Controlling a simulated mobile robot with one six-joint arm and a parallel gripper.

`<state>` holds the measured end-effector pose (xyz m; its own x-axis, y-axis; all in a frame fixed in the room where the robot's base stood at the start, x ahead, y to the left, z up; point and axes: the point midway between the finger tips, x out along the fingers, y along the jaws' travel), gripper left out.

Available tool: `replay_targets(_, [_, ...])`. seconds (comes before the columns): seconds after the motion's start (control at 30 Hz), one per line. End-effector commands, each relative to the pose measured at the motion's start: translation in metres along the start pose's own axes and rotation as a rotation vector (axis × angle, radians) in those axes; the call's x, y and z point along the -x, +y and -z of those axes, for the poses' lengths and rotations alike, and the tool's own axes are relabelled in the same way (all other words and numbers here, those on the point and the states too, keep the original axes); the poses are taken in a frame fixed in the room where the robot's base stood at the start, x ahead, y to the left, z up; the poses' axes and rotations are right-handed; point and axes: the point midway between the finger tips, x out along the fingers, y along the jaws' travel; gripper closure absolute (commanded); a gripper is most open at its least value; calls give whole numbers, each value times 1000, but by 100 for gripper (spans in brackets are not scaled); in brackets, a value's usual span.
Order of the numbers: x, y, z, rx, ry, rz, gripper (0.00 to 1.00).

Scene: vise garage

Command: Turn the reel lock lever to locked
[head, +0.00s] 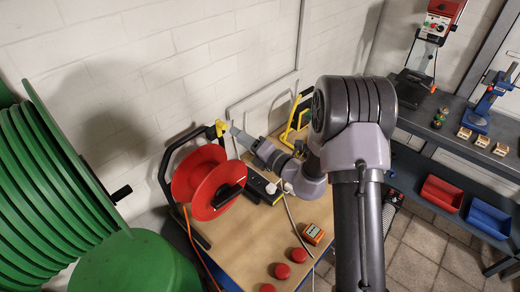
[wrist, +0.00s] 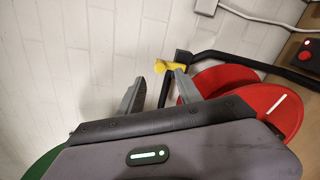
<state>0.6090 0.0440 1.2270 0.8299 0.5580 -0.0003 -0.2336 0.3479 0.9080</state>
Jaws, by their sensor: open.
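The red cable reel (head: 203,182) stands in a black tube frame (head: 163,172) on the wooden bench top. A yellow lever (head: 221,127) sits at the upper corner of the frame. In the wrist view the lever (wrist: 172,67) lies at the fingertips, with a dark block beside it and the red reel (wrist: 265,105) to the right. My gripper (head: 232,128) is open, its fingers pointing at the lever; in the wrist view its tips (wrist: 169,74) are on either side of the lever's near end. I cannot tell whether they touch it.
A large green reel (head: 45,180) stands at the left. A white wall (head: 120,60) is close behind the frame. A shelf with red (head: 441,194) and blue (head: 489,222) bins is at right.

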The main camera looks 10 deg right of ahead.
Motion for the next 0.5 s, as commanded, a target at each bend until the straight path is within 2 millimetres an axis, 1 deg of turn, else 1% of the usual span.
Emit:
replay_targets(0.03, [18, -2, -1, -2, -4, 4, 59])
replay_targets(0.1, [41, -2, -1, -2, -4, 4, 59])
replay_targets(0.2, [71, -2, -1, -2, -4, 3, 59])
replay_targets(0.33, [98, -1, -1, -1, -2, 2, 59])
replay_targets(0.4, [107, -1, 0, 0, -1, 2, 59])
replay_targets(0.5, [113, 0, 0, 0, -1, 1, 59])
